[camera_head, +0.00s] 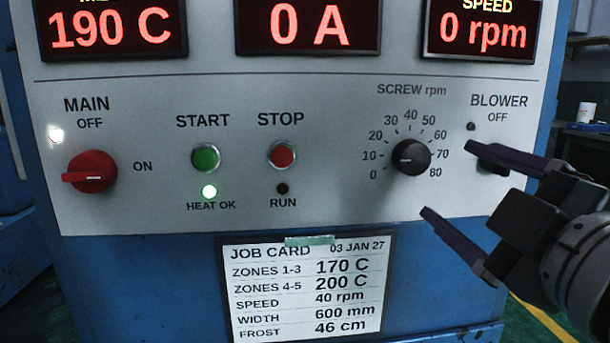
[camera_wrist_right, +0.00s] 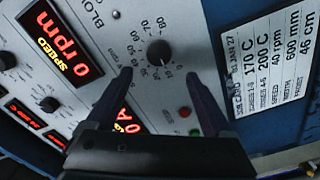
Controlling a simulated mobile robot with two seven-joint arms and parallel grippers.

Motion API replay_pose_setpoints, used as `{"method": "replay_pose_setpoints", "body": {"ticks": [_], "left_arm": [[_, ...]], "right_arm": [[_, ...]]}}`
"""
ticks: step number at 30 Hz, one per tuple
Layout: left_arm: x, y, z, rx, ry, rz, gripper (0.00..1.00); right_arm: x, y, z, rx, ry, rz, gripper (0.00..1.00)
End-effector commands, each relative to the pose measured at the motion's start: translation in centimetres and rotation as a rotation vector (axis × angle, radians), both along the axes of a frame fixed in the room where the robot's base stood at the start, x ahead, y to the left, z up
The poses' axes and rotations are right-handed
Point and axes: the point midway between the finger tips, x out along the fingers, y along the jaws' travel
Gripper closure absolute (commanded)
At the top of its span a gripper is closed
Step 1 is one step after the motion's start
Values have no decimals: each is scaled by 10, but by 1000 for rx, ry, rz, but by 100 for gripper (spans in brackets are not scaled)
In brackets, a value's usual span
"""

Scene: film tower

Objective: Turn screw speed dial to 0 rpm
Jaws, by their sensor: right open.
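The screw speed dial (camera_head: 410,157) is a round black knob on the pale control panel, with a scale from 0 to 80. Its white mark points left, close to the 10. The speed display (camera_head: 483,37) reads 0 rpm. My right gripper (camera_head: 448,180) is open and empty, its fingertips to the right of the dial and apart from it. In the right wrist view the dial (camera_wrist_right: 158,51) shows ahead, beyond the gap between the open fingertips (camera_wrist_right: 159,75). My left gripper is out of view.
The blower knob (camera_head: 488,158) is partly hidden behind a right finger. The red main switch (camera_head: 92,172), green start button (camera_head: 205,158) and red stop button (camera_head: 281,156) are left of the dial. A job card (camera_head: 308,287) hangs below. The heat lamp (camera_head: 209,191) is lit.

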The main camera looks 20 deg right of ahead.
Motion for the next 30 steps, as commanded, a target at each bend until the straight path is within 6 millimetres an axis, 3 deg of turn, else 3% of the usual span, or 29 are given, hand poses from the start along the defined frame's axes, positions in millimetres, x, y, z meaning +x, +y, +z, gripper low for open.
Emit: {"method": "replay_pose_setpoints", "body": {"ticks": [9,15,27,30], "left_arm": [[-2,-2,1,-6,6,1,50],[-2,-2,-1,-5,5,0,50],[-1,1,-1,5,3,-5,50],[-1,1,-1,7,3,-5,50]], "right_arm": [[54,-13,2,2,-2,-1,14],[79,-19,1,2,1,-1,14],[87,-21,1,4,2,-2,14],[87,-21,1,4,3,-1,24]]}}
